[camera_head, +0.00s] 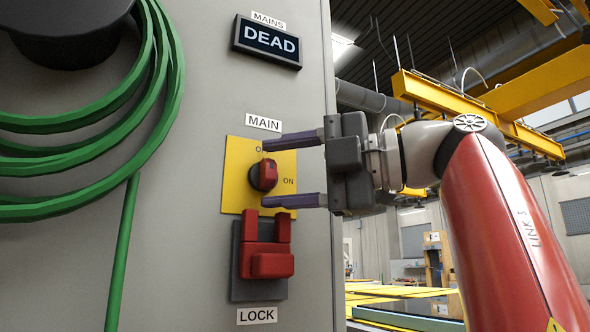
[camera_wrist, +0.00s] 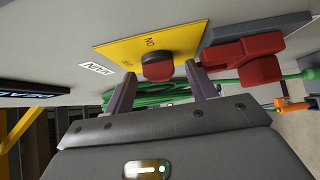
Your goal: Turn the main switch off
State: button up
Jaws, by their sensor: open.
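The main switch is a red knob (camera_head: 264,176) on a yellow plate (camera_head: 232,190), under a MAIN label. Its grip looks upright, towards the OFF marking, which is partly hidden; ON is to its right. The knob also shows in the wrist view (camera_wrist: 158,68), between the fingers. My gripper (camera_head: 268,172) is open, coming from the right, with one purple finger above the knob and one below. I see no finger touching the knob, but the remaining depth is hard to judge. A display (camera_head: 268,42) marked MAINS reads DEAD.
A red lock device (camera_head: 267,264) on a dark plate sits just below the switch, close to my lower finger. A coiled green hose (camera_head: 165,75) hangs at the left of the grey cabinet (camera_head: 190,260). Yellow beams (camera_head: 455,100) are in the background.

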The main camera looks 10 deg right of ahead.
jog(key=v, duration=0.7)
jog(key=shift+s+d, duration=0.15)
jog(key=shift+d, duration=0.25)
dwell(0.4)
